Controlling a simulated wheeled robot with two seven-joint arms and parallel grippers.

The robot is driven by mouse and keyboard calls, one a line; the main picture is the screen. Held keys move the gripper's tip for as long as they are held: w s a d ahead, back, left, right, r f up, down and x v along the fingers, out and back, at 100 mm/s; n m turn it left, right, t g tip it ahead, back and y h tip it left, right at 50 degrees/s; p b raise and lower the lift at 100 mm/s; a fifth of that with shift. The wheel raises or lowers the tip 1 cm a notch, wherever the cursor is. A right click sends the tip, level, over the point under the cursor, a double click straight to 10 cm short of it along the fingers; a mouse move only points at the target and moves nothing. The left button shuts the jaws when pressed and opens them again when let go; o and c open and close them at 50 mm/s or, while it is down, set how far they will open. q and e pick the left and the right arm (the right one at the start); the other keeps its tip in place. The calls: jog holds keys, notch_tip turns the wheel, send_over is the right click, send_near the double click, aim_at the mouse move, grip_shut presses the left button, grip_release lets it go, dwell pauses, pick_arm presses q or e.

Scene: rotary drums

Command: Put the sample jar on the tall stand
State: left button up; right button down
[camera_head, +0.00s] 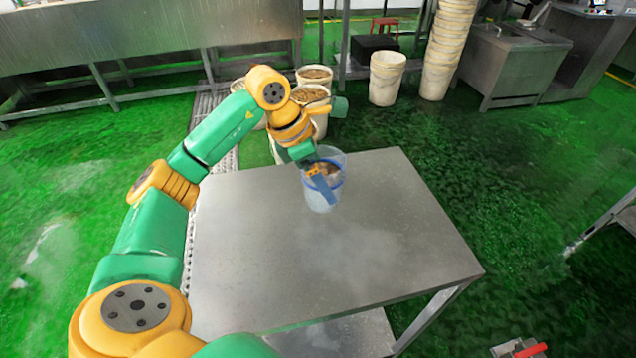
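A clear jar with a blue band (323,199) stands upright at the far edge of a steel table, with something brownish showing in its upper part. I take it for the sample jar. The steel table (300,262) has a bare flat top and a lower shelf. I cannot single out a separate tall stand. My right gripper is not in view.
White buckets with brownish contents (315,76) stand on the floor behind the table. A tall stack of buckets (447,50) and a steel cabinet (512,62) are at the back right. Most of the tabletop is clear. A red-handled object (530,350) is at the bottom right.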

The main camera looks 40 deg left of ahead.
pick_arm(q)
jog(key=a+f, duration=0.1)
jog(key=w+f, duration=0.1)
jog(key=w+a+f+p, duration=0.1)
jog(key=f, duration=0.1)
jog(key=shift+w+a+f, duration=0.1)
jog(key=shift+w+a, duration=0.15)
jog(key=shift+a, duration=0.05)
notch_tip(320, 180, down, 2)
jog(key=shift+s+d+f+p, duration=0.1)
jog(key=shift+d+f+p, duration=0.1)
jog(key=shift+p, duration=0.25)
jog(key=shift+a+f+b, duration=0.1)
jog(key=shift+f+b, duration=0.25)
jog(key=o, duration=1.6)
jog(key=shift+r, duration=0.1)
jog(key=shift+c, duration=0.2)
jog(key=shift+r, duration=0.35)
jog(key=v, duration=1.1)
jog(key=shift+s+a+r, duration=0.15)
jog(key=shift+a+r, duration=0.05)
jog(key=shift+r, duration=0.05)
jog(key=shift+r, duration=0.1)
